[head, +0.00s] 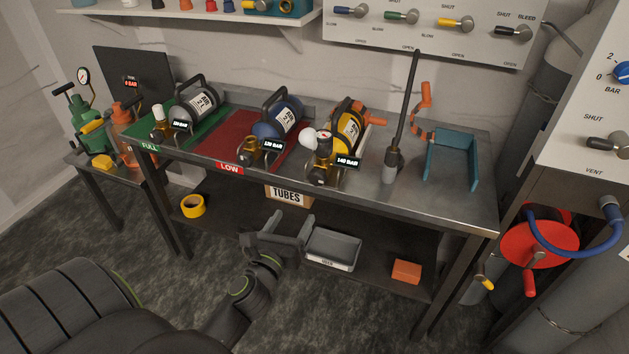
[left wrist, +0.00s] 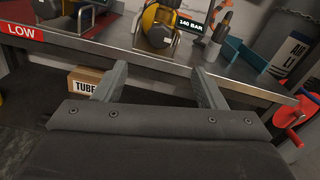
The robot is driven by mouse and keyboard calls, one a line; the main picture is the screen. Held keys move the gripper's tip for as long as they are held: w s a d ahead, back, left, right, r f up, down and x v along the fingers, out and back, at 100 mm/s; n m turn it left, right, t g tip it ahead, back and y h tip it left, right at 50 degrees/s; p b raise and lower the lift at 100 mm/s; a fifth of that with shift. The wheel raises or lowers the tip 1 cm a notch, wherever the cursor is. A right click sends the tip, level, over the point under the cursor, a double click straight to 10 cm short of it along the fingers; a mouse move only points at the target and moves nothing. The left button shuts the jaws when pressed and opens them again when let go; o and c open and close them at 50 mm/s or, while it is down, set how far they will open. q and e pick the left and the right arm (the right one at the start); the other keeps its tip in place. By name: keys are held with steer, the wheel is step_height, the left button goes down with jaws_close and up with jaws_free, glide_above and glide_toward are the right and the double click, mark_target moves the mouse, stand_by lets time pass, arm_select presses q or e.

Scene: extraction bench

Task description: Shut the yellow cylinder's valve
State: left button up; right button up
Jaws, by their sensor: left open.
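The yellow cylinder (head: 350,122) lies on the metal bench, right of the blue cylinder (head: 282,119). Its brass valve (head: 321,174) faces the bench's front edge, with a gauge, a white round knob (head: 309,139) and a "140 BAR" display (head: 348,163). In the left wrist view the yellow cylinder (left wrist: 154,17) is cut by the top edge, with the brass valve (left wrist: 155,38) ahead between the fingers. My left gripper (head: 287,228) is open and empty, below and in front of the bench top, apart from the valve. It also shows in the left wrist view (left wrist: 159,80). My right gripper is not seen.
A grey cylinder (head: 197,104) lies on the green mat. A black wand (head: 401,115) stands upright right of the yellow cylinder, near a teal holder (head: 453,162). The bench's front edge (head: 420,212) lies between gripper and valve. The lower shelf holds a grey bin (head: 332,250) and TUBES box (head: 289,194).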

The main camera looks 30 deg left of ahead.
mark_target(315, 180)
arm_select(q)
steer(key=x, duration=1.5)
steer(key=shift+d, duration=0.1)
steer(key=c, duration=1)
